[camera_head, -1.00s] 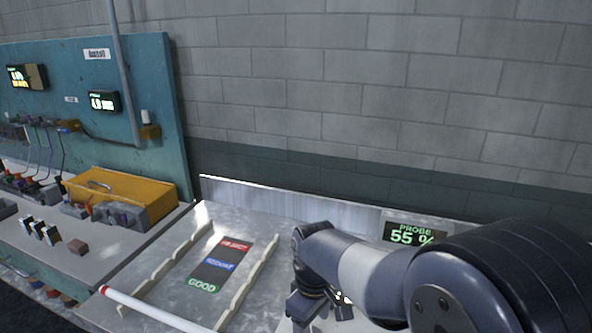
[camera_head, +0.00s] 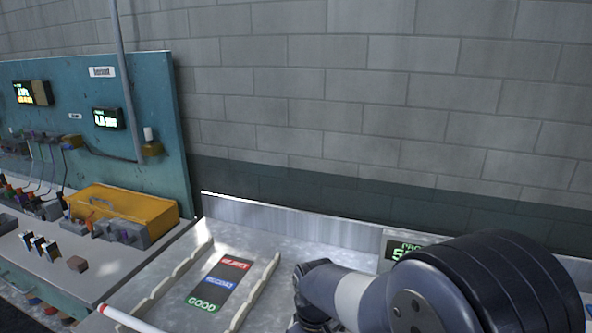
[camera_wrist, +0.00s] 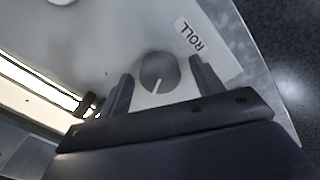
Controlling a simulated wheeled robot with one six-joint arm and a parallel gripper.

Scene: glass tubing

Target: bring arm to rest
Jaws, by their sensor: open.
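In the head view my arm (camera_head: 390,295) reaches in from the lower right over the bench, and its wrist end is cut off by the bottom edge. In the wrist view my gripper (camera_wrist: 160,90) is open. Whether the fingers are level with the knob I cannot tell. A label reading ROLL (camera_wrist: 190,37) lies beside the knob. A bright tube-like strip (camera_wrist: 40,88) runs along the left of the wrist view.
A board marked REJECT, RECOAT and GOOD (camera_head: 218,282) lies between two notched rails (camera_head: 255,292). A white rod with a red end (camera_head: 122,318) is at the front. A probe display (camera_head: 395,250) is partly hidden by my arm. A yellow box (camera_head: 125,212) stands at left.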

